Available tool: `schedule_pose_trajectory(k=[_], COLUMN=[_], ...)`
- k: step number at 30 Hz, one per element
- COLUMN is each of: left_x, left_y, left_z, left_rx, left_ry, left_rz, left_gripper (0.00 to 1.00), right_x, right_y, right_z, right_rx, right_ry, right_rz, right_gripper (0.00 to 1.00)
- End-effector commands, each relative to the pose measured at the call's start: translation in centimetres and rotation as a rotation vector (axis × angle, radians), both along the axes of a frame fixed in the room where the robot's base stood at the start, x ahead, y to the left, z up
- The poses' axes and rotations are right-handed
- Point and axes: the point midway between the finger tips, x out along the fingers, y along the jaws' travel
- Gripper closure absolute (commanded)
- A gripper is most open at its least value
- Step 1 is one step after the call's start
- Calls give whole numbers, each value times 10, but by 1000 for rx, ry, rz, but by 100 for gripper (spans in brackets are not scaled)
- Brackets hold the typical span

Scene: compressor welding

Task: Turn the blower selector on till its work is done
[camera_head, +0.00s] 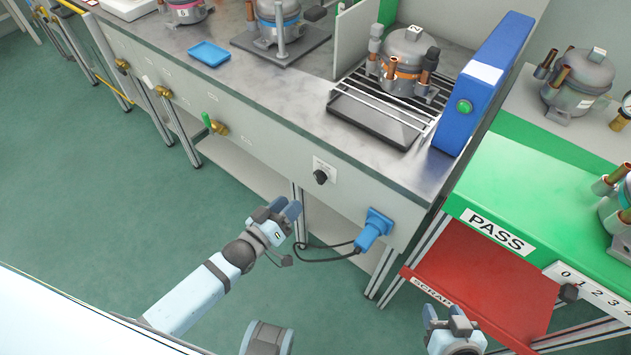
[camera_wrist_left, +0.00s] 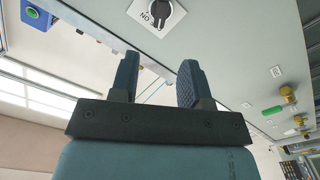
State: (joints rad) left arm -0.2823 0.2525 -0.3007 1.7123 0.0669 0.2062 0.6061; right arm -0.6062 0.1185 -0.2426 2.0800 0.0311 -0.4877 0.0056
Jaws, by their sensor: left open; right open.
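The blower selector (camera_head: 321,176) is a black rotary knob on a white plate on the grey front panel of the bench. In the left wrist view the knob (camera_wrist_left: 158,14) is at the top, with "ON" on its plate, and the view is turned over. My left gripper (camera_head: 287,210) is open and empty, below and to the left of the selector and apart from it. Its two fingers (camera_wrist_left: 158,80) show in the wrist view with a gap between them. My right gripper (camera_head: 450,318) is open at the bottom right, far from the selector.
A blue plug (camera_head: 374,230) with a black cable sits to the right below the selector. A green-handled valve (camera_head: 214,125) is to the left. A blue box with a green button (camera_head: 464,107) stands on the bench. The green PASS table (camera_head: 540,222) is at right.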

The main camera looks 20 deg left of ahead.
Motion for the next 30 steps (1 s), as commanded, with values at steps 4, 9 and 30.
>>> schedule_pose_trajectory(k=[4, 9, 30], left_x=[34, 65, 95], left_y=[-12, -24, -35], left_z=[0, 0, 0], left_rx=[-1, 1, 1], left_ry=[-2, -1, 1], left_rz=[1, 1, 0], left_gripper=[57, 57, 78], right_x=[0, 1, 0], right_y=[0, -1, -4], right_z=[-2, -3, -4], right_rx=[-1, -4, -12], right_ry=[-1, -4, -7], right_rz=[0, 0, 4], right_gripper=[51, 51, 51])
